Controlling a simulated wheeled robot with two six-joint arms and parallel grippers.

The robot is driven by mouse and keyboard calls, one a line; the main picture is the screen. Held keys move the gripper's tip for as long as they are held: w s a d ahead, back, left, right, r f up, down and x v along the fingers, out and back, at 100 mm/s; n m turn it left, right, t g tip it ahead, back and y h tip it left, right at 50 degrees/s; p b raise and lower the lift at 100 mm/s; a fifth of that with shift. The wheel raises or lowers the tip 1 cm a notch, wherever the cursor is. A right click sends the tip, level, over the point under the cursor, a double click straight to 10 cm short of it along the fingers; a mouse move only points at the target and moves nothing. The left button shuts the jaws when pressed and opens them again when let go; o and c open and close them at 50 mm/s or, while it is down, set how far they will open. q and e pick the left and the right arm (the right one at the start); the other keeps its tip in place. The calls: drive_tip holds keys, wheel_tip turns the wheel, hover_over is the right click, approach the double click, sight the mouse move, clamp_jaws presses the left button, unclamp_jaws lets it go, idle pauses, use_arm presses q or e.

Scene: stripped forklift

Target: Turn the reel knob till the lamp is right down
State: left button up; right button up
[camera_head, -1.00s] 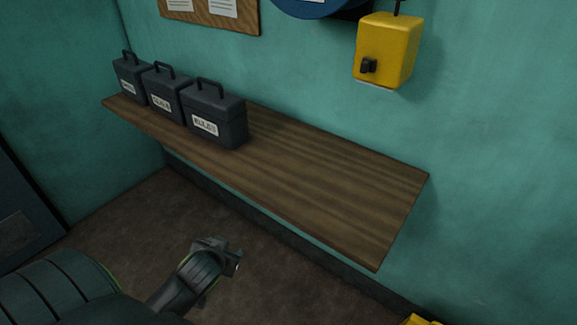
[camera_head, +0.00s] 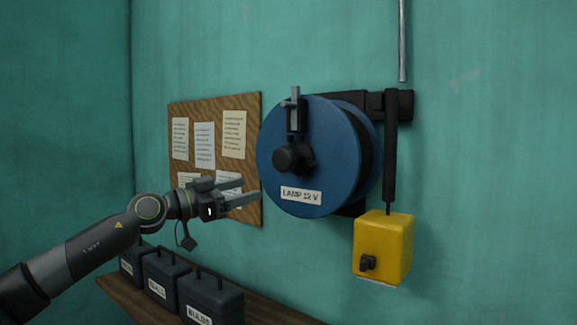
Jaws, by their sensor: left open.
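The blue reel (camera_head: 320,140), labelled "LAMP 12 V", is mounted on the teal wall. A crank runs up from its dark hub to a grey knob (camera_head: 294,100) near the top of the reel face. The yellow box-shaped lamp (camera_head: 391,243) hangs below and to the right, under a dark vertical bar. My left gripper (camera_head: 248,194) is open and empty, left of the reel, with its fingers pointing right toward it. It is lower than the knob and apart from it. My right gripper is not in view.
A cork board (camera_head: 215,150) with several papers is on the wall behind my left gripper. Below, a wooden shelf (camera_head: 262,307) carries three dark boxes with handles (camera_head: 212,297). A thin metal pipe (camera_head: 402,45) runs up the wall. The wall area to the right is clear.

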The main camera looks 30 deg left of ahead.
use_arm(q)
wheel_tip(320, 180, up, 6)
drive_tip(key=s+a+y, duration=0.2)
drive_tip(key=s, duration=0.1)
drive_tip(key=n+g+p, duration=0.1)
drive_tip(key=p, duration=0.5)
approach(279, 160)
drive_tip(key=p+x, duration=0.3)
drive_tip(key=x, duration=0.2)
drive_tip(key=p+x, duration=0.4)
drive_tip(key=x, duration=0.2)
drive_tip(key=shift+w+r, duration=0.15)
drive_tip(key=shift+r, duration=0.05)
drive_tip(key=shift+p+x, duration=0.35)
drive_tip(key=shift+x, duration=0.45)
drive_tip(key=shift+f, duration=0.1)
drive_tip(key=c, duration=0.7)
